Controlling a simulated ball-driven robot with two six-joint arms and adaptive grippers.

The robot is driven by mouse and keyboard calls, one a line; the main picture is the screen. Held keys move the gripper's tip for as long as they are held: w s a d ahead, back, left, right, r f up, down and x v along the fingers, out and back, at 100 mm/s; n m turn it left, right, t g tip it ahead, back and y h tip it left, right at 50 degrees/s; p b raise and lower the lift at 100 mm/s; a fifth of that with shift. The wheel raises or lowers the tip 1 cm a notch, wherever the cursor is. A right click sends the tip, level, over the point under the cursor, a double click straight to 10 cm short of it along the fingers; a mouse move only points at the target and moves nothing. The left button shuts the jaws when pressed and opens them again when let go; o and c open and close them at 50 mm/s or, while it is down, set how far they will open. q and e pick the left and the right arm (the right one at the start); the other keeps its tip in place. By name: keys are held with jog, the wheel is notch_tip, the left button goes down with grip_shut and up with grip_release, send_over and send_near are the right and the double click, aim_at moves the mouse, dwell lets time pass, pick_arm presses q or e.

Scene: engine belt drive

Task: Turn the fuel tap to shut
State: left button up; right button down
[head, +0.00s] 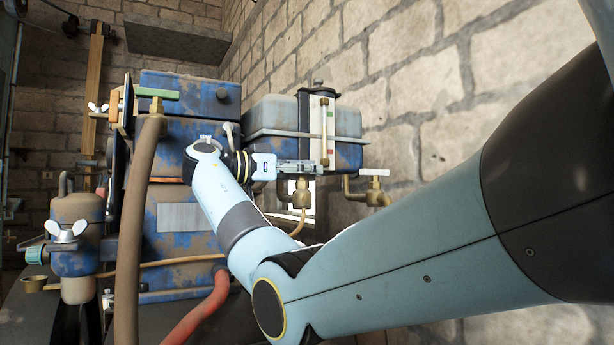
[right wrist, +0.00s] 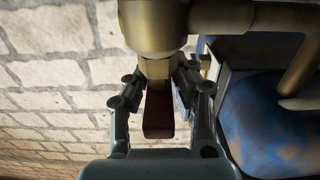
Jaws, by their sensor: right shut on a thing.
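The fuel tap is a brass fitting (head: 300,193) under the small blue and grey tank, with a pipe curving down from it. In the right wrist view, its brass body (right wrist: 155,28) is at the top, with a dark red lever (right wrist: 158,118) reaching down between the fingers. My right gripper (head: 302,168) is at the top of this tap in the head view. In the right wrist view, the gripper (right wrist: 156,82) has one finger on each side of the lever and is shut on it. The fingers hide part of the lever. My left gripper is not in view.
A second brass tap (head: 375,190) with a pale handle stands just right. The tank (head: 350,122) with a sight glass is above, against a stone wall (head: 400,60). The blue engine block (head: 165,215), a brown hose (head: 133,220) and a red hose (head: 200,310) are left.

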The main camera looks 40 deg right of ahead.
dwell(0.3)
jog(key=c, duration=1.2)
grip_release()
jog(key=shift+o, duration=0.2)
jog(key=v, duration=1.2)
